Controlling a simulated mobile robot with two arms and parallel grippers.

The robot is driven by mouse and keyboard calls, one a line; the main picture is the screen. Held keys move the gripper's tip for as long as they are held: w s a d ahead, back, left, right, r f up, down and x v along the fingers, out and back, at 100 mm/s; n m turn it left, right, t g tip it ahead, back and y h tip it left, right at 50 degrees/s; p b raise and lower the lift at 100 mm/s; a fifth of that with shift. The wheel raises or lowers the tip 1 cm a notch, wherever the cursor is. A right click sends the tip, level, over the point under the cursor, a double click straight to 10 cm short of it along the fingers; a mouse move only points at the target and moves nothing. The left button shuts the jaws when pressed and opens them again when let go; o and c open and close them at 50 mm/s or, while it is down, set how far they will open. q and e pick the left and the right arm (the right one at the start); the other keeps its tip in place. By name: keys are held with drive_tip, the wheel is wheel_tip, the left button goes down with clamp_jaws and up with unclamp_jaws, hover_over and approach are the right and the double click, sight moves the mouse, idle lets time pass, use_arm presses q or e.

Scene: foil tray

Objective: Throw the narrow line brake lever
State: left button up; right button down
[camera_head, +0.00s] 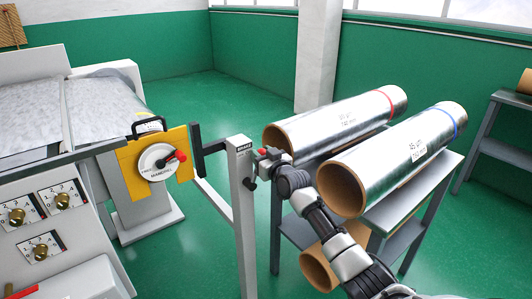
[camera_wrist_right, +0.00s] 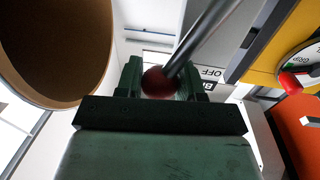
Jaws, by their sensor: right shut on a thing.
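The brake lever sits on a grey post (camera_head: 243,200) with a small "BRAKE" plate (camera_head: 243,147) near its top. Its red ball knob (camera_head: 262,151) shows right beside the post. In the right wrist view the lever's metal rod (camera_wrist_right: 207,35) runs down to the dark red knob (camera_wrist_right: 160,82). My right gripper (camera_head: 270,156) is at the knob and shut on it; in the wrist view its green fingers (camera_wrist_right: 160,88) stand on both sides of the knob. "OFF" lettering (camera_wrist_right: 212,72) shows behind the rod. My left gripper is not in view.
A red-banded foil roll (camera_head: 345,118) and a blue-banded roll (camera_head: 410,150) lie on a grey rack (camera_head: 395,215) close to my right arm. A yellow panel with a round red-handled dial (camera_head: 157,162) and a control box (camera_head: 60,240) stand left. Green floor (camera_head: 240,100) is open behind.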

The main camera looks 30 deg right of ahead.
sight(240, 154)
drive_tip(key=a+n, duration=0.2)
drive_tip(key=a+n+p, duration=0.1)
drive_tip(key=a+n, duration=0.1)
drive_tip(key=a+n+p, duration=0.1)
drive_tip(key=a+n, duration=0.1)
drive_tip(key=shift+s+a+r+n+t+y, duration=0.1)
drive_tip(key=shift+s+r+n+t+y, duration=0.2)
drive_tip(key=shift+n+t, duration=0.1)
drive_tip(key=a+n, duration=0.2)
drive_tip(key=shift+a+f+n, duration=0.1)
drive_tip(key=shift+f+n, duration=0.2)
drive_tip(key=shift+f, duration=0.1)
drive_tip(key=shift+s+a+f+n+y, duration=0.15)
drive_tip(key=shift+a+f+n, duration=0.15)
drive_tip(key=shift+a+n, duration=0.35)
drive_tip(key=shift+a+f+n+y, duration=0.15)
drive_tip(key=shift+a+f+n, duration=0.2)
drive_tip(key=shift+n, duration=0.4)
drive_tip(key=c, duration=0.7)
unclamp_jaws()
drive_tip(key=shift+a, duration=0.1)
drive_tip(key=shift+r, duration=0.1)
drive_tip(key=shift+s, duration=0.1)
drive_tip(key=s, duration=0.7)
drive_tip(key=s+f, duration=0.1)
drive_tip(key=s, duration=0.2)
drive_tip(key=shift+s+d+f+b, duration=0.1)
drive_tip(key=shift+s+d+b, duration=0.15)
drive_tip(key=shift+s+b, duration=0.05)
